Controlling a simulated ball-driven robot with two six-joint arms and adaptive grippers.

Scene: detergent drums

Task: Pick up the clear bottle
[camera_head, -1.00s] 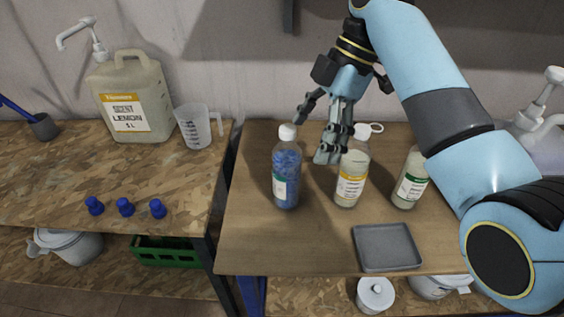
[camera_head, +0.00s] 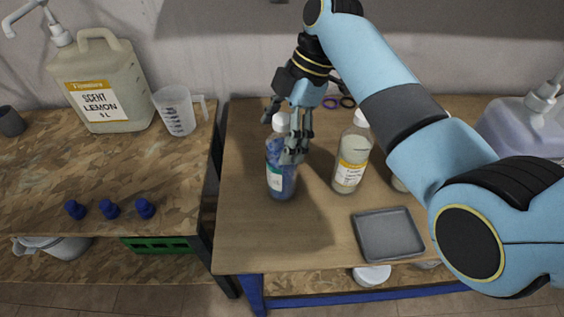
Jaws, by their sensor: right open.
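A clear bottle with blue contents, a white cap and a pale label (camera_head: 280,181) stands upright on the right-hand table. A second see-through bottle with pale contents and a yellow label (camera_head: 350,172) stands upright to its right. My left gripper is out of view.
A grey tray (camera_head: 388,259) lies at the table's front. Purple and black rings (camera_head: 330,102) lie behind the bottles. The left table holds a lemon jug (camera_head: 102,117), a measuring cup (camera_head: 177,121) and blue caps (camera_head: 109,209). A gap separates the tables.

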